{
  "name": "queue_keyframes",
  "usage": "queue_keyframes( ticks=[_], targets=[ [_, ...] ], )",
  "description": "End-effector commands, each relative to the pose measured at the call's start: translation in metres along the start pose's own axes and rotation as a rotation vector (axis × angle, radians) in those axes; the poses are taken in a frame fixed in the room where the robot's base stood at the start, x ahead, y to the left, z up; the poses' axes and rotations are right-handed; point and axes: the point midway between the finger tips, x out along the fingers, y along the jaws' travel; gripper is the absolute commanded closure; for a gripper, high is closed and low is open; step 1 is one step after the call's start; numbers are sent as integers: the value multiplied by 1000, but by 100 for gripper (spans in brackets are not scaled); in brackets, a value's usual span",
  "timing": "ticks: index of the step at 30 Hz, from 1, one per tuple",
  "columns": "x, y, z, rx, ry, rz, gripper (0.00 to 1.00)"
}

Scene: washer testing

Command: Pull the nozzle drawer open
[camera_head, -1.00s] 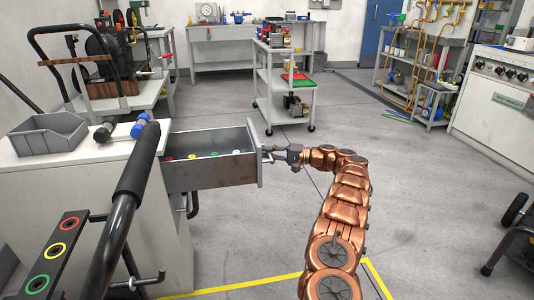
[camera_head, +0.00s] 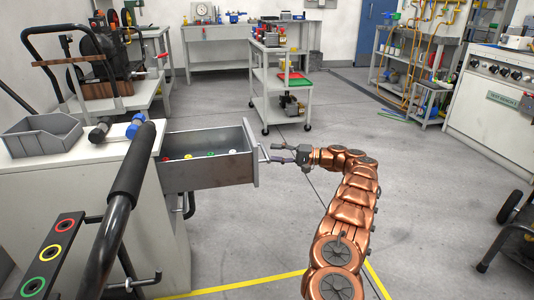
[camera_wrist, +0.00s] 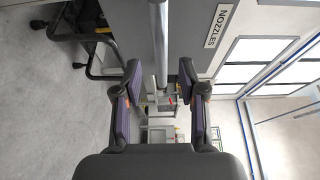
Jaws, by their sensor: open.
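The nozzle drawer (camera_head: 215,174) is a grey metal drawer pulled well out of the white cabinet (camera_head: 95,210) at the left. Several small coloured nozzles lie inside it. Its bar handle (camera_head: 263,153) is on the front panel at the right. My gripper (camera_head: 281,154) is at the handle, with fingers spread. In the wrist view, the handle bar (camera_wrist: 159,45) runs down between my two open fingers (camera_wrist: 158,105), and the front panel (camera_wrist: 200,25) carries a "NOZZLES" label. I cannot tell whether a finger touches the bar.
A grey bin (camera_head: 42,136) and a blue-ended tool (camera_head: 120,130) sit on the cabinet top. A cart with a black handle (camera_head: 125,180) stands in front of the cabinet. A shelf trolley (camera_head: 280,85) stands behind.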

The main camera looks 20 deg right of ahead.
Motion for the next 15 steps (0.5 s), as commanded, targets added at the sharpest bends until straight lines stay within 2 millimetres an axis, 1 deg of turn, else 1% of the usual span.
queue_keyframes(
  ticks=[1,7,10,15],
  targets=[
    [-12,1,-1,-1,4,1,59],
    [-47,-1,0,-4,0,2,59],
    [-60,-1,0,-5,1,1,59],
    [-71,0,0,-2,1,0,59]
  ],
)
